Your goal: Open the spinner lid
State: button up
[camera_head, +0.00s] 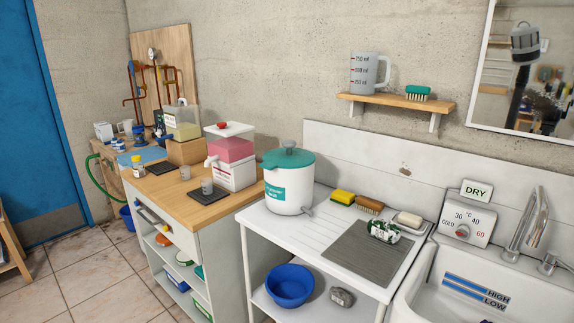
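The spinner (289,196) is a white pot with a teal label on its front. It stands upright at the back left of the white drainer top. Its teal lid (272,160) sits on top and looks closed. A grey knob (289,146) rises from the middle of the lid. A small grey spout or lever sticks out low on the spinner's right side. My gripper is not in this view.
A yellow sponge (343,197), brushes and a grey mat (362,254) lie right of the spinner. A pink dispenser (233,155) stands left on the wooden counter (212,210). A sink (470,287) is at right. A shelf (395,101) holds a jug (366,75).

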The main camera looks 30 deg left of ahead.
aim_at(278, 158)
jog(key=u, duration=1.5)
jog(key=i, duration=0.6)
